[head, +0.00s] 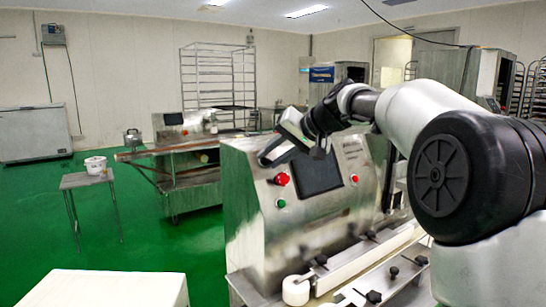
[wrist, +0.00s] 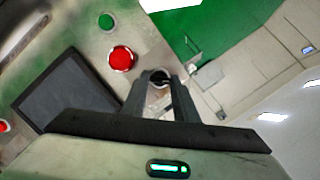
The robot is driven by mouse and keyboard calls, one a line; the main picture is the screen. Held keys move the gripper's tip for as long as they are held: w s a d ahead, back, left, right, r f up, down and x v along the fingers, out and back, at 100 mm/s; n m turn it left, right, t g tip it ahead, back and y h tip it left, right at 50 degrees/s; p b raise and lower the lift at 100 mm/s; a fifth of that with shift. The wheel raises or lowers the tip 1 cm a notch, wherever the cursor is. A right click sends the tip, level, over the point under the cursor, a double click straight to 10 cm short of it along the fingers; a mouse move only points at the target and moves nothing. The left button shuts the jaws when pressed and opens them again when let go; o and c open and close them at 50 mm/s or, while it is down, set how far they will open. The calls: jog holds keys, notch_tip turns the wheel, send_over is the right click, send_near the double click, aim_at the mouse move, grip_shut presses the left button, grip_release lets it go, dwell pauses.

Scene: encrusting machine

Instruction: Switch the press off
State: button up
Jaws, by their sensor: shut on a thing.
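The press (head: 245,225) is a steel machine with a dark screen (head: 316,173) on its sloped front panel. A small black round switch (wrist: 158,76) sits on that panel in the wrist view, beside a large red button (wrist: 121,58). My gripper (wrist: 160,88) is shut on the black switch, with its two fingertips at the switch's sides. The switch's marked position cannot be read.
A green button (head: 281,203) lies below the red button (head: 281,179), and another red button (head: 354,178) is right of the screen. A steel table (head: 87,180) with a white bucket (head: 95,165) stands at left. Green floor (head: 120,250) is open there.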

jog(key=o, duration=1.1)
jog(key=shift+c, duration=0.2)
jog(key=p+v, duration=0.2)
jog(key=v, duration=1.5)
jog(key=shift+r, duration=0.2)
jog(key=shift+s+d, duration=0.1)
